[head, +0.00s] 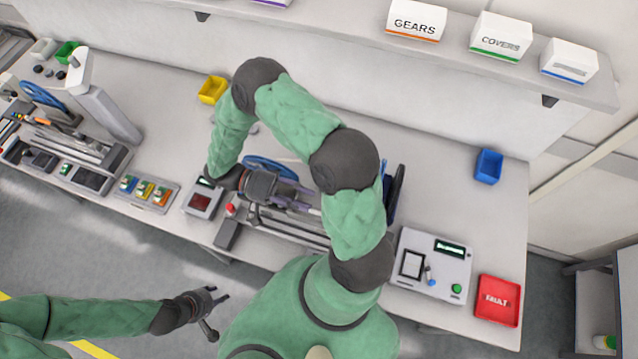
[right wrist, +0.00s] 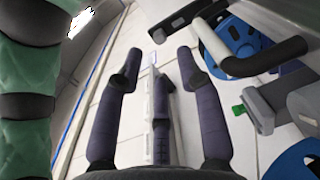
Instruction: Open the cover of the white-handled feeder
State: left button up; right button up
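In the head view, a feeder with a blue reel (head: 262,163) stands on the table's middle, largely covered by my right arm. My right gripper (head: 290,190) is over this feeder. In the right wrist view its dark fingers (right wrist: 158,80) are spread apart, with nothing visibly held. A pale segmented strip (right wrist: 149,108) shows behind them. My left gripper (head: 222,299) is open and empty, in front of the table.
Another feeder with a blue reel (head: 42,94) stands at the left. A grey device (head: 433,262) and a red fault tray (head: 498,300) are at the right. Yellow (head: 212,90) and blue (head: 488,166) bins stand further back. A shelf (head: 350,22) carries white boxes.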

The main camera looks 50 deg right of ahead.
jog(key=shift+v, duration=2.7)
